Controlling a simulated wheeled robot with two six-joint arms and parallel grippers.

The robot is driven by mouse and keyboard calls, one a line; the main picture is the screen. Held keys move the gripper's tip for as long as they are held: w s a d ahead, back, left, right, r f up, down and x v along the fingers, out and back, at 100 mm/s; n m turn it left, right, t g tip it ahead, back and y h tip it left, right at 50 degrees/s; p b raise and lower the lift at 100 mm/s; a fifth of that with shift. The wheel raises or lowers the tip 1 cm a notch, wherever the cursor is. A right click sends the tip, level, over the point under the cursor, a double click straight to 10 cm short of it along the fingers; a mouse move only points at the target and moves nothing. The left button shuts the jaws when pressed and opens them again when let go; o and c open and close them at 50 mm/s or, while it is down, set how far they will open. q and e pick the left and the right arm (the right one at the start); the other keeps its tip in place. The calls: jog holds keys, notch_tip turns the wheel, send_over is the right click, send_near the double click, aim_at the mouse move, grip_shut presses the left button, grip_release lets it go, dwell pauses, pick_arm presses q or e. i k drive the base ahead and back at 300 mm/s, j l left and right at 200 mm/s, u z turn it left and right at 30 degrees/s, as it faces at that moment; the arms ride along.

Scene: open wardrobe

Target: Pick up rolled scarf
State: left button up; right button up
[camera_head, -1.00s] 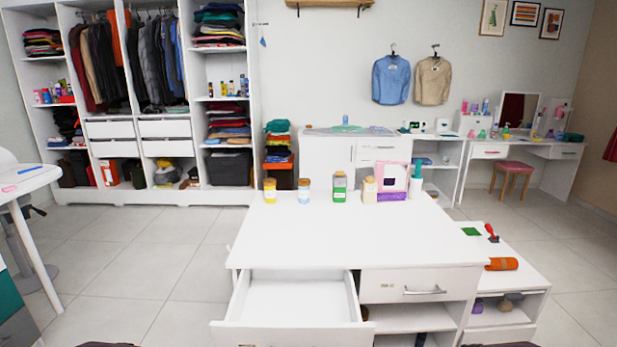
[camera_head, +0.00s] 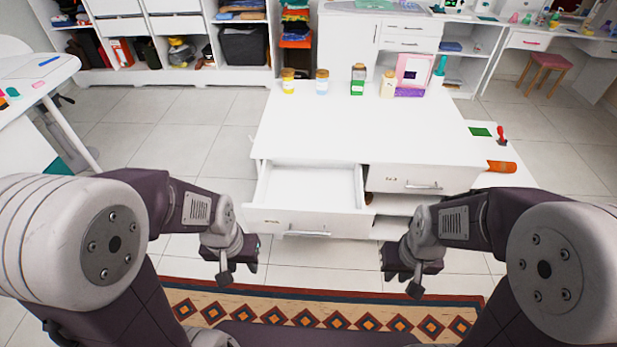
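An orange roll (camera_head: 501,167), which looks like the rolled scarf, lies on the low white side unit at the right, just beyond the desk's right edge. Its right end shows a dark patch. My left gripper (camera_head: 238,272) hangs in front of the open drawer, at its lower left. My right gripper (camera_head: 403,274) hangs in front of the desk's right half, left of and nearer than the roll. Both grippers are apart from the roll. Their fingers are small and dark, so I cannot tell their opening.
The white desk (camera_head: 370,130) has an open, empty-looking drawer (camera_head: 312,187) sticking out toward me. Several jars and a pink box (camera_head: 413,70) stand at its back edge. A green card (camera_head: 480,132) and a red-handled item (camera_head: 502,135) lie behind the roll. A patterned rug (camera_head: 330,308) covers the near floor.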

aim_at(499, 167)
jog(key=z, duration=1.4)
